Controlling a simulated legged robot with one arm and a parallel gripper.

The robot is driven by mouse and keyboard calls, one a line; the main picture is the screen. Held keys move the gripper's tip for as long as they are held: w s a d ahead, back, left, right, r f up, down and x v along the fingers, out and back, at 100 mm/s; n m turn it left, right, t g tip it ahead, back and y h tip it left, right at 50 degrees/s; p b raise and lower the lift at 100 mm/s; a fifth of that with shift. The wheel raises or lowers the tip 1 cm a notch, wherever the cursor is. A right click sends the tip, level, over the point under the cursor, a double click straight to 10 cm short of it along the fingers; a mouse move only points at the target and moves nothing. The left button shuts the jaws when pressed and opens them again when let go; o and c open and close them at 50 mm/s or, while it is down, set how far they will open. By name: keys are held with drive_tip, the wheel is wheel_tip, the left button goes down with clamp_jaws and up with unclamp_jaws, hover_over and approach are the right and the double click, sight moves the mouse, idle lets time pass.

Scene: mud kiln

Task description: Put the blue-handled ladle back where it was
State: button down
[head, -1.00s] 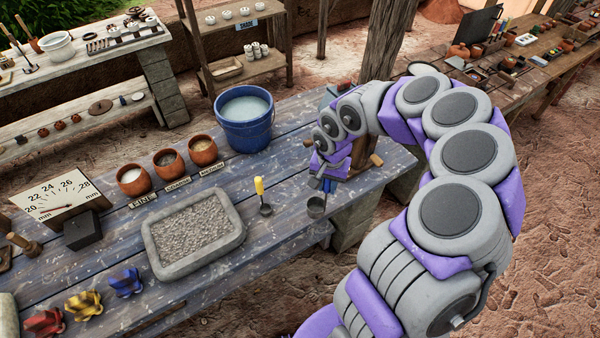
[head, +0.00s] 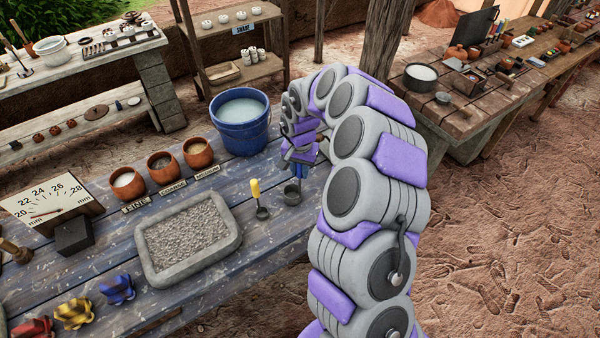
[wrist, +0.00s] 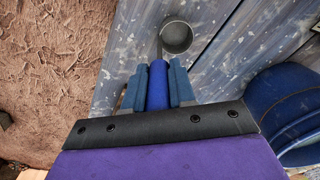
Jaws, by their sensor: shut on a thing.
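The blue-handled ladle shows in the head view as a dark grey cup (head: 292,192) with a blue handle above it. My gripper (head: 299,165) is shut on that handle from above. In the wrist view, the blue handle (wrist: 158,85) sits between the two fingers of my gripper (wrist: 160,80), and the round cup (wrist: 177,37) lies beyond, over the table (wrist: 215,75). I cannot tell whether the cup touches the table. A yellow-handled ladle (head: 256,190) stands just left of it, with its small cup low at the table.
The blue bucket (head: 240,133) of water stands behind the ladles. Several clay bowls (head: 162,167) with labels line the table to the left. A stone tray (head: 233,238) of grit lies front left. My arm hides the table's right end.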

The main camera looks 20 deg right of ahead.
drive_tip(key=shift+f, duration=0.4)
drive_tip(key=c, duration=0.9)
unclamp_jaws()
drive_tip(key=shift+c, duration=0.2)
drive_tip(key=shift+r, duration=0.1)
